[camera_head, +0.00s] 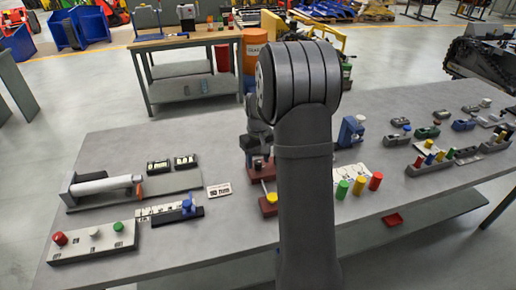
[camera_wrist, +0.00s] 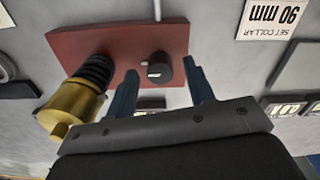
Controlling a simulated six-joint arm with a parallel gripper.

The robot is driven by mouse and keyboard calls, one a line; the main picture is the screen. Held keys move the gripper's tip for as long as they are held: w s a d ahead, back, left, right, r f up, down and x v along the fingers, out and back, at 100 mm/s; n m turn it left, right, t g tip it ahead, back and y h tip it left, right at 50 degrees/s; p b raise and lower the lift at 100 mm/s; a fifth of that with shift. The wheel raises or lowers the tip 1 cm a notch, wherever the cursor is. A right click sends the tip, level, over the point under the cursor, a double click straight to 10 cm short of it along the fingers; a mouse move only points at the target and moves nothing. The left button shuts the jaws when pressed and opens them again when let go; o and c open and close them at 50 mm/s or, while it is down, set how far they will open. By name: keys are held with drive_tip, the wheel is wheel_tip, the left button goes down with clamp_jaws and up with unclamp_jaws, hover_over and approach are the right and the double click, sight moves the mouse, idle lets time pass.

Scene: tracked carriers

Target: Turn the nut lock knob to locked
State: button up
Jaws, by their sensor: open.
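The nut lock knob is a small dark round knob (camera_wrist: 159,70) with a white mark on its side, on a red plate (camera_wrist: 117,50). In the wrist view it sits between the tips of my gripper (camera_wrist: 160,73). The fingers are open, one on each side, with a gap showing to the right finger; contact on the left is not seen. I cannot tell the knob's setting from its mark. In the head view my gripper is over the red plate (camera_head: 262,171), largely hidden by my arm, and the knob cannot be made out.
A gold-capped black ribbed post (camera_wrist: 74,100) stands beside the left finger. A pale rod meets the plate's far edge. A "set collar 90 mm" sign (camera_wrist: 272,18) lies nearby. In the head view, a yellow-topped red block (camera_head: 268,208) stands in front, and coloured cylinders (camera_head: 359,186) stand right.

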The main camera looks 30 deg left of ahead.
sight(258, 162)
wheel_tip(258, 162, up, 17)
idle(0.4)
idle(0.4)
wheel_tip(258, 162, down, 17)
drive_tip(key=shift+f, duration=0.15)
idle(0.5)
